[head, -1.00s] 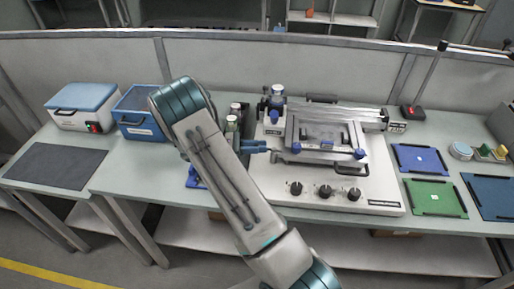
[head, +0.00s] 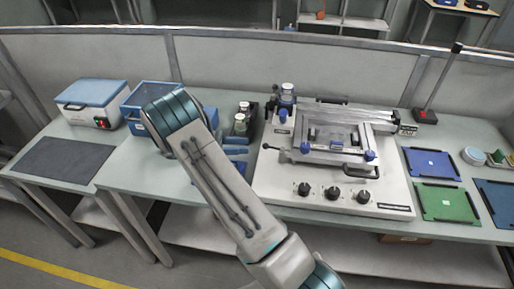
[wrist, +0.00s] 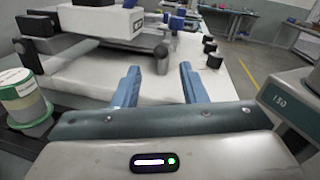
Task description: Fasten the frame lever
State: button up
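The silver frame (head: 326,157) lies on the white machine (head: 285,185) in the head view, with blue knobs at its front corners. A thin lever with a dark knob (head: 268,146) sticks out from the frame's left side. My gripper (wrist: 158,78) is open in the wrist view, its two blue fingers apart with nothing between them. A dark rounded part (wrist: 162,56) beyond the fingertips may be the lever's end. In the head view my arm hides most of the gripper; only a bit of blue finger shows left of the lever, apart from it.
Black dials (head: 333,193) line the machine's front. Jars (head: 241,124) in a dark rack stand at its left. Blue (head: 431,163) and green (head: 447,202) plates lie to the right. Blue-lidded boxes (head: 92,92) stand at the far left.

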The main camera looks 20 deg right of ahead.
jog(key=v, duration=0.5)
jog(key=shift+w+a+b, duration=0.1)
jog(key=shift+a+b, duration=0.15)
jog(key=shift+b, duration=0.1)
jog(key=s+d+r+m+t+y, duration=0.1)
jog(key=s+d+r+m+y, duration=0.15)
jog(key=s+r+y, duration=0.2)
jog(key=s+d+r+m+t+y, duration=0.1)
jog(key=s+r+m+y, duration=0.3)
jog(key=s, duration=0.2)
jog(key=s+a+r+m+t+y, duration=0.1)
jog(key=s+a+m+t+y, duration=0.1)
jog(key=s+m+t+y, duration=0.2)
jog(key=s+a+r+m+t+y, duration=0.2)
jog(key=s+m+t+y, duration=0.2)
jog(key=s, duration=0.7)
jog(key=shift+a+m, duration=0.3)
jog(key=shift+m, duration=0.15)
jog(key=shift+s+r, duration=0.1)
jog(key=shift+r, duration=0.05)
